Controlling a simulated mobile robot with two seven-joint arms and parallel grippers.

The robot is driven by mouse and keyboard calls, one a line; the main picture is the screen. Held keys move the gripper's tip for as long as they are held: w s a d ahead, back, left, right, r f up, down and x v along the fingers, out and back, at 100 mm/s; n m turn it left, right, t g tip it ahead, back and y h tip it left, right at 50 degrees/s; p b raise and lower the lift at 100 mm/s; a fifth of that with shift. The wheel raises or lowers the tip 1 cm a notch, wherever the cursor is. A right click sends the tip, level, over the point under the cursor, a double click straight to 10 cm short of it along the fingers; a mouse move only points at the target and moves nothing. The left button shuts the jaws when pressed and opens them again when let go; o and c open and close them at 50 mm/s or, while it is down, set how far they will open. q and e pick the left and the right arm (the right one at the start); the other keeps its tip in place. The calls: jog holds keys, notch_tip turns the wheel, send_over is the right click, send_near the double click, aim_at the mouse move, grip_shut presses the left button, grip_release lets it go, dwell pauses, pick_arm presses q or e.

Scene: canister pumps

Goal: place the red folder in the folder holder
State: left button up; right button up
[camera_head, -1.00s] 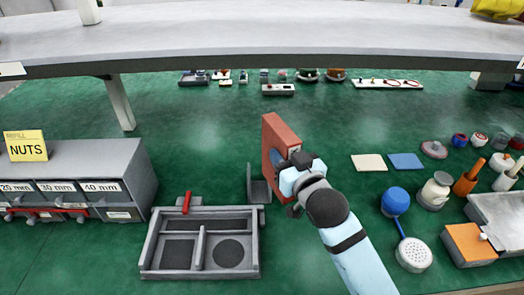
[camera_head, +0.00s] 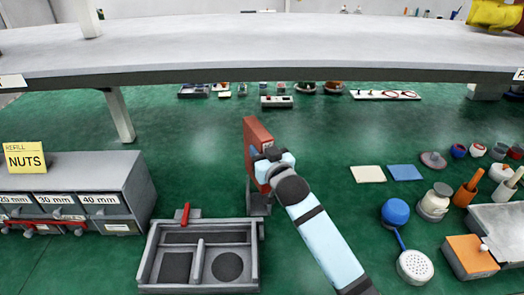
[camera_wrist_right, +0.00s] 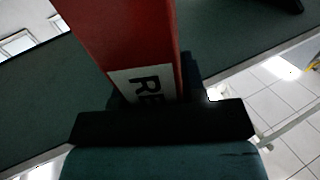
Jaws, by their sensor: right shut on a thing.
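The red folder (camera_head: 258,138) stands upright in the head view, held by my right gripper (camera_head: 268,168). In the right wrist view the red folder (camera_wrist_right: 130,40) rises from the gripper (camera_wrist_right: 160,105), with part of a white label with black letters showing. The grey folder holder (camera_head: 257,209) is directly below the folder, behind the tray, and is mostly covered by the folder and my gripper. I cannot tell whether the folder touches the holder. My left gripper is not in either view.
A grey compartment tray (camera_head: 200,284) lies just in front and left of the holder. A drawer cabinet (camera_head: 130,180) with a NUTS sign stands at left. A blue-and-white brush-like item (camera_head: 414,265) and jars lie at right. A raised shelf (camera_head: 250,50) spans the back.

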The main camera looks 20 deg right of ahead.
jog(key=shift+r, duration=0.1)
jog(key=shift+f, duration=0.6)
jog(key=o, duration=1)
jog(key=shift+o, duration=0.2)
jog(key=shift+r, duration=0.5)
jog(key=s+d, duration=0.1)
jog(key=s, duration=1.1)
jog(key=shift+d, duration=0.2)
